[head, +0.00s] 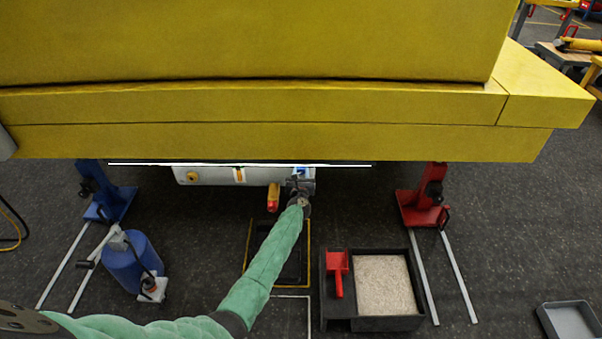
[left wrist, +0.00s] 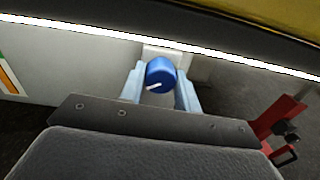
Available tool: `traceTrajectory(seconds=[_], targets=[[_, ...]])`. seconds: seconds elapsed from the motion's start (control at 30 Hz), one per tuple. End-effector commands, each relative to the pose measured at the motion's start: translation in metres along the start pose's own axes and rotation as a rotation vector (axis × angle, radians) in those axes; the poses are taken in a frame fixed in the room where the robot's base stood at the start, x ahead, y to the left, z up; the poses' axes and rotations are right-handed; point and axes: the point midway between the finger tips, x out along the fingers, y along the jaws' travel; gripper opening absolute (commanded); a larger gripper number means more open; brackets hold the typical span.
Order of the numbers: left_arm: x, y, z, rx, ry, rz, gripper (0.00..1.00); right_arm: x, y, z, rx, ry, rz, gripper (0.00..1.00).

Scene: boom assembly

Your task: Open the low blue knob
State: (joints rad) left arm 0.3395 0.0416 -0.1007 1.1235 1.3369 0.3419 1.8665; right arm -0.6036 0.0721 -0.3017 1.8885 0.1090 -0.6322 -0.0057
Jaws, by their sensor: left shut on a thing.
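The low blue knob (left wrist: 160,72) is round, with a white pointer mark toward its lower left in the left wrist view. It sits at the right end of a white panel (head: 215,176) under the yellow boom. My left gripper (left wrist: 160,88) is shut on the knob, with one pale blue finger on each side of it. In the head view my left gripper (head: 300,183) is at the panel's right end and covers most of the knob. My right gripper is in neither view.
The yellow boom (head: 250,105) hangs low above my left gripper, with a white light strip along its underside. A red stand (head: 422,210) and a blue stand (head: 110,205) flank the panel. A blue tank (head: 130,262) and a black gravel tray (head: 336,308) with a red scoop (head: 338,267) are on the floor.

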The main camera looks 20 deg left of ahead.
Motion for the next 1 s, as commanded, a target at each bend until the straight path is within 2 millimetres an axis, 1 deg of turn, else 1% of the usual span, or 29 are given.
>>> traceTrajectory(seconds=[0.47, 0.6, 1.0], targets=[[0.0, -0.001, 0.001, 0.441, 0.014, 0.003, 0.1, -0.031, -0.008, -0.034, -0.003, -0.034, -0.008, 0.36], [0.0, -0.001, 0.002, 0.576, 0.017, 0.002, 0.1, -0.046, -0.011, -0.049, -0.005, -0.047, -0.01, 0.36], [0.0, -0.001, 0.003, 0.955, 0.027, 0.004, 0.1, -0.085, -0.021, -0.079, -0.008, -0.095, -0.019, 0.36]])
